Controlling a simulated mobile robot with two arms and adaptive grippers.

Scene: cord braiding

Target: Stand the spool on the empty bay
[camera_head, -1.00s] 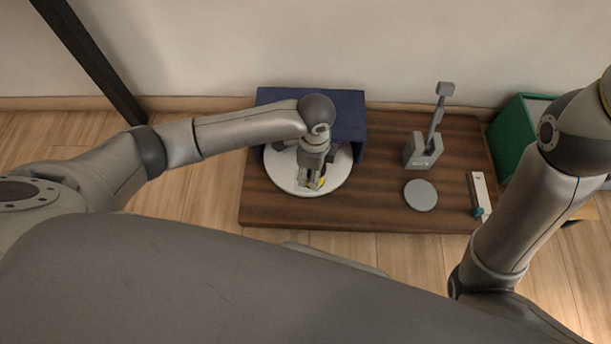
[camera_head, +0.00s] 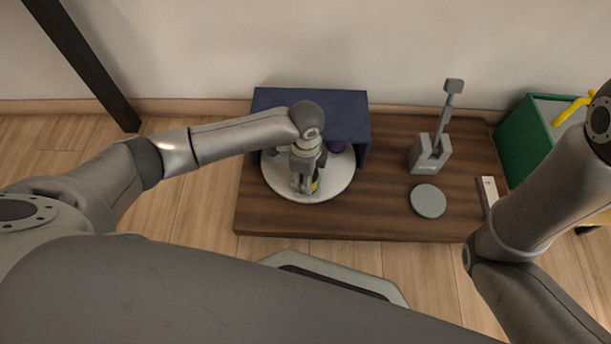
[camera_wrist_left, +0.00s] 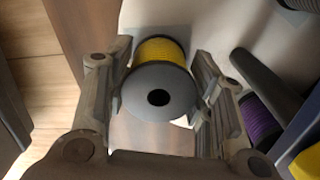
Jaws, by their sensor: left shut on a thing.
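A spool with grey flanges and yellow cord (camera_wrist_left: 160,51) is between the fingers of my left gripper (camera_wrist_left: 158,98), which is shut on it. Its round flange with a dark centre hole faces the left wrist camera. In the head view the left gripper (camera_head: 307,188) points down over the white round plate (camera_head: 338,186), and a little yellow of the spool (camera_head: 314,187) shows. I cannot tell whether the spool touches the plate. A purple spool (camera_wrist_left: 258,121) is beside it, also in the head view (camera_head: 336,146). No empty bay can be clearly picked out. My right gripper is not in view.
A dark blue cover (camera_head: 270,99) stands over the plate's back part. On the brown board (camera_head: 385,215) are a grey stand with an upright lever (camera_head: 430,155), a grey disc (camera_head: 428,201) and a white strip (camera_head: 489,189). A green box (camera_head: 522,140) stands at the right.

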